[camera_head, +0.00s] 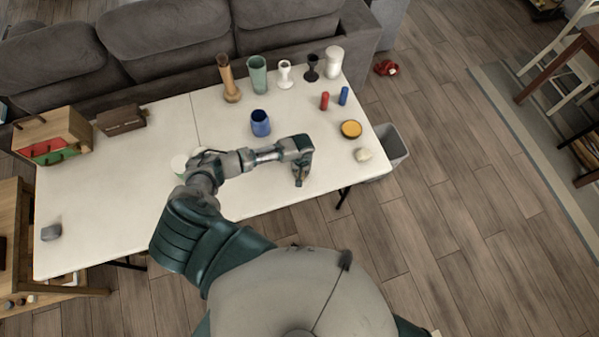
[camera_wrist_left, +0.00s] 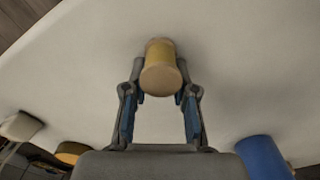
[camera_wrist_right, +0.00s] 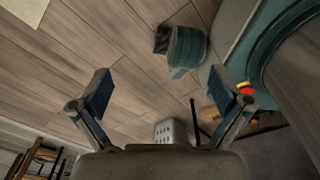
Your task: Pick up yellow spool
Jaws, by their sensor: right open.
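The yellow spool (camera_wrist_left: 160,60) shows in the left wrist view, with pale ends and a yellow middle. It is between the fingertips of my left gripper (camera_wrist_left: 160,88), which are drawn in close against its sides. In the head view my left gripper (camera_head: 300,178) points down over the front right part of the white table (camera_head: 110,215). The spool is hidden there or too small to make out. My right gripper (camera_wrist_right: 158,85) is open and empty, with floor beyond it in the right wrist view.
Near my left gripper are a blue cup (camera_head: 260,123), a yellow-topped round container (camera_head: 351,129) and a pale lump (camera_head: 362,155). Vases and goblets stand along the back edge, with red (camera_head: 324,101) and blue (camera_head: 343,96) cylinders. A grey bin (camera_head: 393,148) stands beyond the right edge.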

